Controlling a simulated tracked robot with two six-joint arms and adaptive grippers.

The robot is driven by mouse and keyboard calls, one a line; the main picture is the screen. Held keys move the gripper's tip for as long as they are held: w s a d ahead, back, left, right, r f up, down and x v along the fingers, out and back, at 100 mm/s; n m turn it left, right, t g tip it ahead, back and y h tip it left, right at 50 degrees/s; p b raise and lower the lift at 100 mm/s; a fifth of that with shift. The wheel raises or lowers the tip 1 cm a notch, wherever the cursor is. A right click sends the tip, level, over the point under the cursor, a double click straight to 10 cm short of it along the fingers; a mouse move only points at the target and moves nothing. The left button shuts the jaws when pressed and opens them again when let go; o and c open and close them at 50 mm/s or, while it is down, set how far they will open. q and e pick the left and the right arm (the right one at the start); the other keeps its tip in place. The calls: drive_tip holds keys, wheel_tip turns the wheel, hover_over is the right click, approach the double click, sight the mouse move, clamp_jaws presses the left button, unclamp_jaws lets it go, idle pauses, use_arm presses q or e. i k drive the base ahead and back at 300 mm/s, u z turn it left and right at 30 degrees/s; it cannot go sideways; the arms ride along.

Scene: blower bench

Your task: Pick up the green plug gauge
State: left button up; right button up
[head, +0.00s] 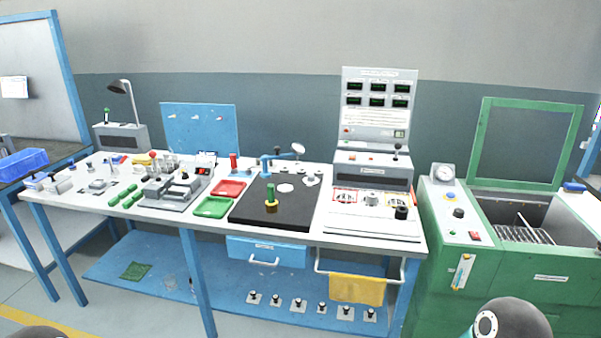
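A small upright piece with a green handle and a brass-coloured lower end, which looks like the green plug gauge (271,193), stands on the black mat (250,213) near its front middle. Nothing covers it in the head view. Neither gripper is in view. Only dark rounded parts of my arms show at the bottom left and bottom right edges, well apart from the gauge.
A red upright piece (233,162) stands behind the red tray (228,188), with a green tray (212,207) in front. A blue stand (266,165) rises at the mat's back. A control panel unit (372,173) is right.

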sight(270, 187)
drive_tip(key=i, duration=0.85)
